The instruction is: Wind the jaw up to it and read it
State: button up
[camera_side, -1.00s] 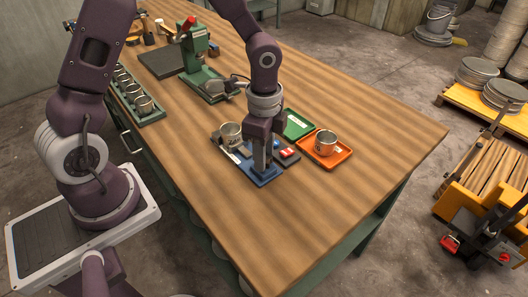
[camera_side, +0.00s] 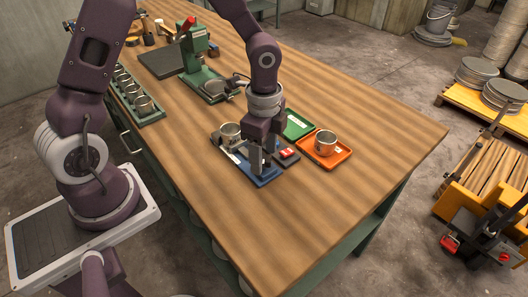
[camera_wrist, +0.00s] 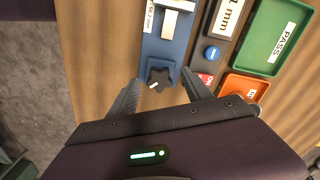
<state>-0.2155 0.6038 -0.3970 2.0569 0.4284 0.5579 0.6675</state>
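A blue measuring fixture (camera_side: 265,180) lies on the bench; it also shows in the wrist view (camera_wrist: 178,48). A dark star-shaped knob (camera_wrist: 159,79) with a white mark sits at its near end. A pale metal T-shaped part (camera_wrist: 176,6), possibly the jaw, is partly cut off at the top edge. A metal cup (camera_side: 230,134) stands at the fixture's far end. A dark readout unit (camera_wrist: 215,50) with a "mm" display and blue button lies beside it. My gripper (camera_wrist: 161,84) is open, its fingers either side of the knob with visible gaps.
A green tray (camera_wrist: 273,40) marked PASS and an orange tray (camera_wrist: 243,86) lie to the right. A cup (camera_side: 325,143) stands in the orange tray. A green press (camera_side: 195,50) and a rack of cups (camera_side: 140,100) are farther back. The bench's front right is clear.

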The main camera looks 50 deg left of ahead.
notch_tip(320, 180, up, 7)
jog(key=shift+s+r, duration=0.1)
jog(key=shift+r, duration=0.1)
jog(key=s+a+r+n+t, duration=0.1)
jog(key=s+r+n+t, duration=0.1)
jog(key=s+r+n, duration=0.4)
jog(key=s+a+r+n+t, duration=0.1)
jog(key=s+r+n+t, duration=0.2)
jog(key=s+r+n, duration=0.4)
jog(key=s, duration=0.4)
jog(key=shift+s+t, duration=0.3)
jog(key=shift+s, duration=0.1)
